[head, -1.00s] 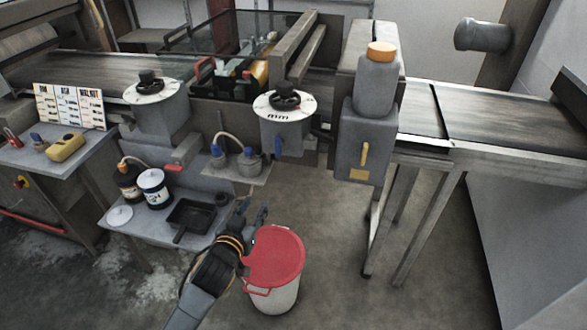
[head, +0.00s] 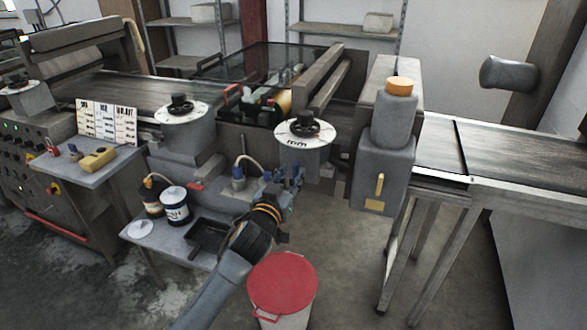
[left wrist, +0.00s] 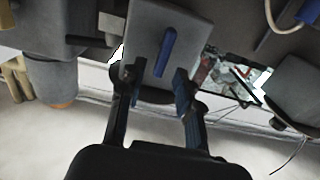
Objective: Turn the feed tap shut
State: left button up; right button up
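A blue lever (left wrist: 168,52) shows on a grey housing in the left wrist view, nearly in line with the fingers and slightly tilted. In the head view this housing (head: 304,158), under a dial marked "mm" (head: 304,132), is partly covered by my left gripper (head: 284,180). A yellow lever (head: 380,187) hangs upright on the grey box to the right. I cannot tell which lever is the feed tap. My left gripper (left wrist: 159,82) is open, with a gap between its fingers and the blue lever's end showing between them; contact is not visible. My right gripper is out of view.
A bin with a red lid (head: 283,280) stands on the floor below my left arm. A grey bottle with an orange cap (head: 399,88) tops the right box. A low shelf holds tins (head: 174,205) and a black tray (head: 208,237). The conveyor (head: 520,160) extends right.

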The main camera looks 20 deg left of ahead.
pick_arm(q)
jog(key=shift+w, duration=1.15)
grip_shut()
